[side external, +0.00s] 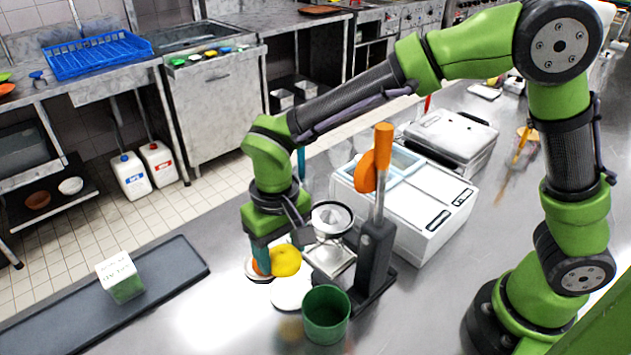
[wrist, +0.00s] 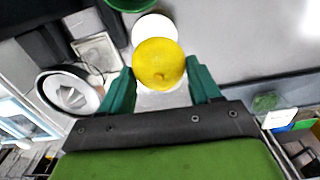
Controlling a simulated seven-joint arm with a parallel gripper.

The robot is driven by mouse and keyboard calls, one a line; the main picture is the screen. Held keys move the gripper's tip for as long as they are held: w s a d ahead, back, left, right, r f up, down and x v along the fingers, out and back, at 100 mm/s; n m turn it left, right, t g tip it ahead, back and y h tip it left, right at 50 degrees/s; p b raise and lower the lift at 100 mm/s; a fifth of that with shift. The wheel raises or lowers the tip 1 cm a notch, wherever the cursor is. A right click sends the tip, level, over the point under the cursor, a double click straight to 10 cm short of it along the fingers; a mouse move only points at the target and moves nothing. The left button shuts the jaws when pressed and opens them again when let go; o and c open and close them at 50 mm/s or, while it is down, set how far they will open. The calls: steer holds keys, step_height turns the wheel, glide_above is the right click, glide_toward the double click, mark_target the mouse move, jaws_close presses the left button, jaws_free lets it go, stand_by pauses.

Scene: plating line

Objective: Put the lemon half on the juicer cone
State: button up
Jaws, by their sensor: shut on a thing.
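The yellow lemon half (side external: 286,261) is between the fingers of my gripper (side external: 264,254), which is shut on it. In the wrist view the lemon half (wrist: 158,64) shows its rounded, nubbed peel between the two green fingertips (wrist: 160,80); its cut face is hidden. The juicer (side external: 376,250) is a black stand with an orange handle. Its cone sits in a round bowl (side external: 332,218), to the right of and above the lemon in the side view. In the wrist view the ridged cone (wrist: 70,95) is left of my gripper, apart from the lemon, with nothing on it.
A white dish (side external: 291,291) lies below the lemon. A green cup (side external: 326,315) stands in front of the juicer. A white machine (side external: 410,205) is behind it. A green-and-white box (side external: 120,277) stands on a dark strip (side external: 187,266) at left.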

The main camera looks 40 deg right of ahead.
mark_target(286, 293)
step_height(286, 293, down, 9)
steer(key=shift+f, duration=0.2)
stand_by(0.3)
steer(key=shift+f, duration=0.15)
steer(key=o, duration=1.1)
steer(key=r, duration=1)
steer(key=a+r, duration=0.1)
steer(key=r, duration=0.5)
steer(key=shift+s+r, duration=0.1)
steer(key=shift+s, duration=0.1)
steer(key=shift+c, duration=0.3)
steer(key=shift+d+r, duration=0.1)
steer(key=shift+r, duration=0.2)
steer(key=shift+c, duration=1)
